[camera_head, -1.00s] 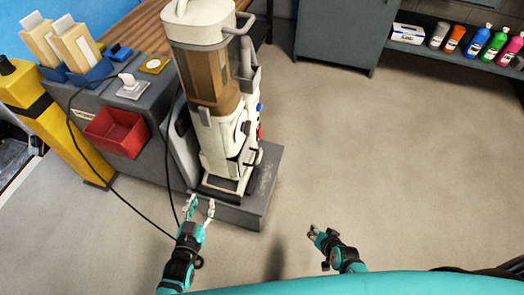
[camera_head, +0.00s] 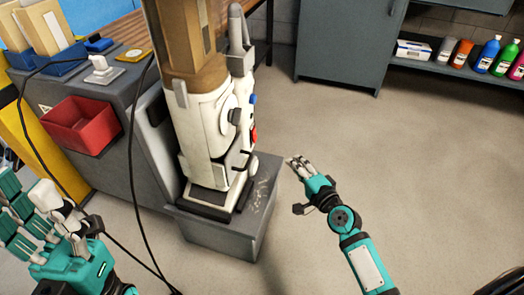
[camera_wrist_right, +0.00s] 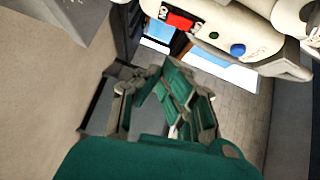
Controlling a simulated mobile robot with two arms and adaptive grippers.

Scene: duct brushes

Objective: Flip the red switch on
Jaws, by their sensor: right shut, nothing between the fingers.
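The red switch (camera_head: 254,135) is a small red patch on the right side of the white upright vacuum (camera_head: 205,130). In the right wrist view the red switch (camera_wrist_right: 180,21) shows larger, at the top, with white marks beside it. My right gripper (camera_head: 293,162) is shut and empty, to the right of and a little below the switch, apart from the vacuum. In the right wrist view its fingers (camera_wrist_right: 172,85) point toward the vacuum's underside. The switch's exact position is too small to tell.
A blue button (camera_head: 253,98) sits just above the switch. The vacuum stands on a grey plinth (camera_head: 225,235) beside a grey bench with a red bin (camera_head: 82,124). A black cord hangs in front of the bench. The floor to the right is clear.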

